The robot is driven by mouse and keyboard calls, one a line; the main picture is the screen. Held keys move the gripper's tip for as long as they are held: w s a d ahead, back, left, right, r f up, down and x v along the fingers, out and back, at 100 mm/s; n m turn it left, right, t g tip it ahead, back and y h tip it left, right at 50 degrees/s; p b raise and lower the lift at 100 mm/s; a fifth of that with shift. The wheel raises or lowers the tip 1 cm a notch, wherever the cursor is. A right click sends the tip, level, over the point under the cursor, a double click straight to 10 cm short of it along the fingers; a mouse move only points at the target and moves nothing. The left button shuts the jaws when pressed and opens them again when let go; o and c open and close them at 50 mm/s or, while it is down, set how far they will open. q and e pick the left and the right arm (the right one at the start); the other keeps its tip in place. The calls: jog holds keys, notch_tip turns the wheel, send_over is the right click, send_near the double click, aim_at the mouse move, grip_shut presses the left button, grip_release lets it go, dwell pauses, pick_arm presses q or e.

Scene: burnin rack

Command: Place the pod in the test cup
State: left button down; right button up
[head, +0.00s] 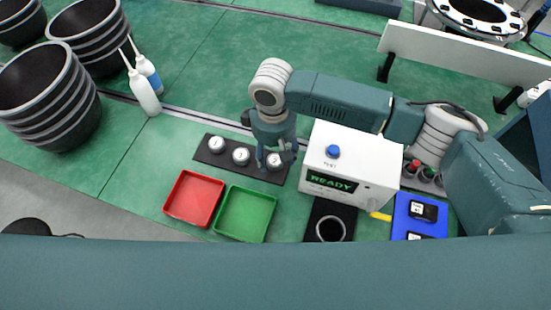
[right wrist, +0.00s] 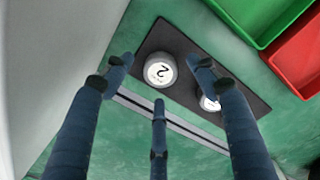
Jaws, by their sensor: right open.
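Several round white-topped pods sit in a row on a dark strip (head: 228,152): a left pod (head: 216,145), a middle pod (head: 240,156) and a right pod (head: 274,164). My right gripper (head: 276,157) is open above the right pod and partly covers it. In the right wrist view, a pod marked 2 (right wrist: 160,70) shows between the spread fingers of the gripper (right wrist: 161,82), with nothing gripped. A neighbouring pod (right wrist: 209,103) is partly hidden by a finger. The test cup (head: 331,229) is a ringed dark opening in front of the white READY box (head: 340,150). My left gripper is not in view.
A red tray (head: 193,198) and a green tray (head: 246,214) lie in front of the strip. A blue panel (head: 403,222) stands right of the cup. Two white bottles (head: 144,92) and black tubs (head: 45,95) are at the left. Green floor behind the strip is clear.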

jog(key=shift+f, duration=1.1)
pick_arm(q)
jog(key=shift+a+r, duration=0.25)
pick_arm(e)
jog(key=c, duration=1.3)
jog(key=shift+o, duration=0.2)
